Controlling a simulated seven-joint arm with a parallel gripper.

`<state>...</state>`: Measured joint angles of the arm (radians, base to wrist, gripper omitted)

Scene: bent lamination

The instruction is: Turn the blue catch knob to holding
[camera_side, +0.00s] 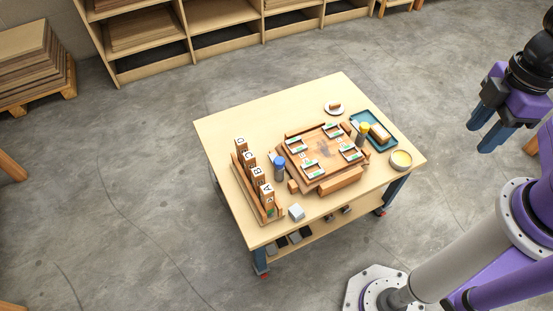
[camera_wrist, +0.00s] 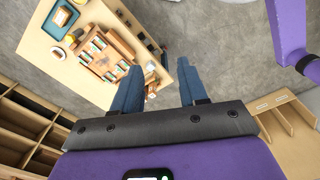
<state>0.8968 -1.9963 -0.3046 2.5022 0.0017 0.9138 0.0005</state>
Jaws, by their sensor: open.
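A wooden press or form (camera_side: 340,181) lies on the table, with several white-and-green marked pieces on its board. A dark upright piece with a blue top (camera_side: 280,161) stands at the left of the form; I cannot tell whether this is the catch knob, and its turned position is too small to read. A similar piece with a yellow top (camera_side: 363,129) stands at the form's right. My gripper (camera_side: 482,132) is open and empty, in the air to the right of the table and well apart from it. Its two blue fingers also show spread in the wrist view (camera_wrist: 160,68).
Shelves (camera_side: 150,65) stand behind. The table's back left is clear.

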